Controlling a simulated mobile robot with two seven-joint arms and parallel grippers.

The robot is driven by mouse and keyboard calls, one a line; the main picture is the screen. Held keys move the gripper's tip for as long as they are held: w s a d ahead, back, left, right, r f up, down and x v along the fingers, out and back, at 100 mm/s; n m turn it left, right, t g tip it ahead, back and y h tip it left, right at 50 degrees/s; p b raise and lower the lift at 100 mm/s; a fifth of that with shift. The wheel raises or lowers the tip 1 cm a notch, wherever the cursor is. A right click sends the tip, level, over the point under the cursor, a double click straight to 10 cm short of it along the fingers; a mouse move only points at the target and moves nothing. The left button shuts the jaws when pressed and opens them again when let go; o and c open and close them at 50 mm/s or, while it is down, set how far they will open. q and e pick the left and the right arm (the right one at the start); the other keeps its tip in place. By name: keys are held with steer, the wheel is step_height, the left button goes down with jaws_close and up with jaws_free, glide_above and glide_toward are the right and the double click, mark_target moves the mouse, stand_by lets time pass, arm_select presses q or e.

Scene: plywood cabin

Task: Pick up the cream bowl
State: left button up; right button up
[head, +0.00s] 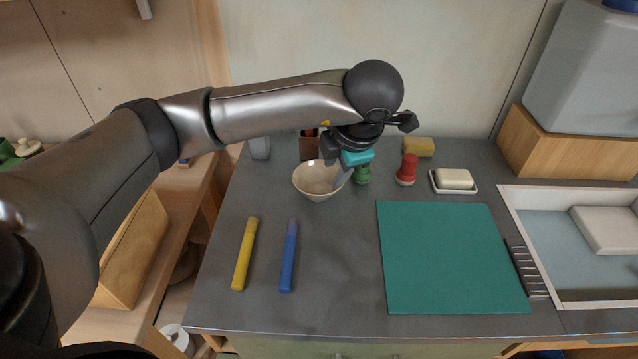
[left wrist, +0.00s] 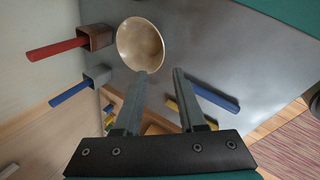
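The cream bowl (head: 312,180) stands upright and looks empty on the grey counter, toward the back left. It also shows in the left wrist view (left wrist: 140,40), just beyond the left fingertip. My left gripper (head: 343,178) is over the bowl's right side in the head view, and a finger overlaps its right rim. In the left wrist view its two fingers (left wrist: 159,74) are apart with nothing between them. I cannot tell whether a finger touches the bowl. My right gripper is not in view.
A brown holder (head: 309,150) and a grey cup (head: 260,148) stand behind the bowl. Green (head: 362,176) and red (head: 407,170) pieces stand to its right. Yellow (head: 245,254) and blue (head: 289,255) sticks lie in front. A green mat (head: 450,258) lies right, beside the sink.

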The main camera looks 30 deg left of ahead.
mark_target(325, 195)
arm_select(q)
steer(key=x, duration=0.6)
steer(key=b+x, duration=0.1)
steer(key=x, duration=0.6)
steer(key=shift+w+d+f+b, duration=0.15)
steer(key=shift+d+f+b, duration=0.05)
steer(key=shift+b, duration=0.1)
jaws_close()
steer(key=shift+r, duration=0.1)
stand_by(0.7)
